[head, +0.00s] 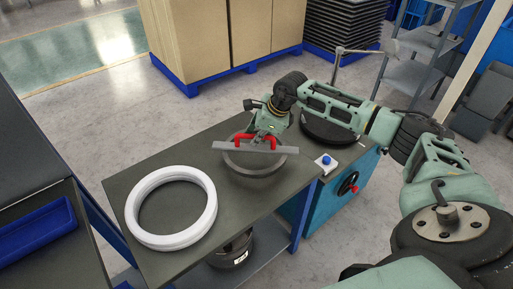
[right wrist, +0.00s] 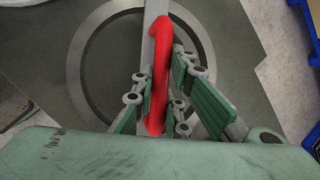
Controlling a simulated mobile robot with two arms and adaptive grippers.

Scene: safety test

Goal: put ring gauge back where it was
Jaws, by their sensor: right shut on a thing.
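The ring gauge appears to be a flat grey bar (head: 231,148) with a red handle (head: 269,141). My right gripper (head: 267,131) is shut on the red handle, with finger pads either side of it in the right wrist view (right wrist: 160,100). The bar spans a dark grey ring (head: 254,171) on the table, which also shows in the wrist view (right wrist: 84,58). I cannot tell whether the bar touches the ring or hangs just above it. My left gripper is not in view.
A white ring (head: 209,210) lies on the grey table (head: 222,218), left of the dark ring. A small box with a blue button (head: 326,162) stands at the table's right end. A teal machine with a dark round plate (head: 328,131) is beyond. A blue tray (head: 36,234) is at left.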

